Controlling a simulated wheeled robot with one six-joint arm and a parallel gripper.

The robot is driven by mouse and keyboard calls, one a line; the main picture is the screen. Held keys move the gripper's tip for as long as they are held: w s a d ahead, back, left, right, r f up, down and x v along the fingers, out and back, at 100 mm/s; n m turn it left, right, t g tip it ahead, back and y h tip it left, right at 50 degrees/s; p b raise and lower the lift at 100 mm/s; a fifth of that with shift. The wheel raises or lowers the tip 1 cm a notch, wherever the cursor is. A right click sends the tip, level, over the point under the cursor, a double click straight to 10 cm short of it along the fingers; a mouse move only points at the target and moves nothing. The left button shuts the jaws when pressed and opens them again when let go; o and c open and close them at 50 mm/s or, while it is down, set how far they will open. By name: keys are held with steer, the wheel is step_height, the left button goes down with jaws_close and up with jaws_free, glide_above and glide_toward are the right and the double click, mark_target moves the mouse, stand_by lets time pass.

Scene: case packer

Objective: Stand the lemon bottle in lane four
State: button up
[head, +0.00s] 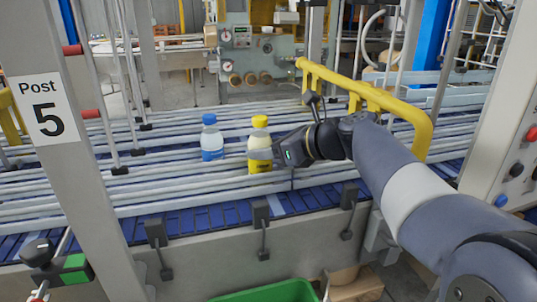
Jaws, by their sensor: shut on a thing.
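The lemon bottle (260,164) has a yellow cap, a pale upper body and a yellow lower part. It is upright among the conveyor's guide rails, right of the blue bottle. My gripper (275,150) reaches in from the right and is shut on it. The fingers are small and partly hidden. I cannot tell whether its base touches the belt. The lanes run left to right between pale rails (160,198) over a blue belt (190,220). No lane numbers are readable, so I cannot tell which lane it is in.
A blue-capped bottle (212,143) stands close by on the left. A yellow guard rail (370,93) is behind my arm. A grey post marked "Post 5" (60,120) stands at the left. A green bin (268,292) is below the front edge.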

steer(key=shift+f, duration=0.5)
steer(key=shift+f, duration=0.1)
steer(key=o, duration=1.2)
steer(key=shift+f, duration=0.1)
steer(key=shift+c, duration=0.2)
steer(key=shift+r, duration=0.3)
steer(key=b+v, duration=0.1)
steer(key=v, duration=1.1)
steer(key=shift+f, duration=0.15)
